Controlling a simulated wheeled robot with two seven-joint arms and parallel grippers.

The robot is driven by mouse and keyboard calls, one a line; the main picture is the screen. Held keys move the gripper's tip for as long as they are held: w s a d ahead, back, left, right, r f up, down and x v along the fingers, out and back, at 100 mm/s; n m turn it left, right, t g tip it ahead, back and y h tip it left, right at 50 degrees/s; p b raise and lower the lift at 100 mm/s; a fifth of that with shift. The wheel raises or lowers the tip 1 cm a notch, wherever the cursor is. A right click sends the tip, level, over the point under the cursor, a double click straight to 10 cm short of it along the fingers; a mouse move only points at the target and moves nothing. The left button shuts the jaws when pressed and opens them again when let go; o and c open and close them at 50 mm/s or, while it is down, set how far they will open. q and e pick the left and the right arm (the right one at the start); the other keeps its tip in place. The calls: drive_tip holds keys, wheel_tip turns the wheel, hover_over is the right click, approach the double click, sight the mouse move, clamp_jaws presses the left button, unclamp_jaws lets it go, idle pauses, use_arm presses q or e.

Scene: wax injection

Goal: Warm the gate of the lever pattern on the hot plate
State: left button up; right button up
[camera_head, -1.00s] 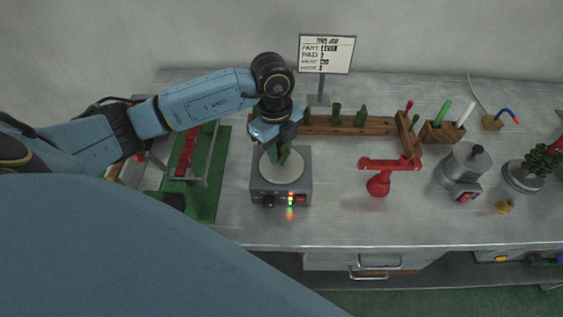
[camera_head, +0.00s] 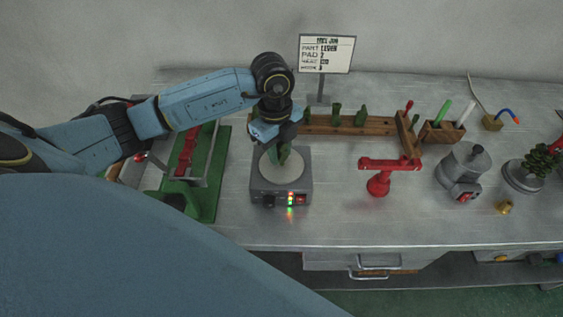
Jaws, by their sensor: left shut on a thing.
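The hot plate (camera_head: 281,185) is a grey box with a pale round top (camera_head: 268,168) and lit indicators on its front. My left gripper (camera_head: 279,145) is directly above it, pointing down, shut on the green lever pattern (camera_head: 283,156). The pattern's lower end is at the pale disc; I cannot tell whether it touches. The gripper hides the pattern's upper part. My right gripper is not in view.
A wooden rack (camera_head: 350,126) with green patterns stands behind. A sign (camera_head: 326,54) is at the back. A red stand (camera_head: 379,180) and a grey pot (camera_head: 462,168) are to the right. A green-based fixture (camera_head: 207,205) is left. Front centre bench is clear.

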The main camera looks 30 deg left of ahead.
use_arm(q)
wheel_tip(320, 180, up, 6)
drive_tip(key=p, duration=0.5)
idle(1.4)
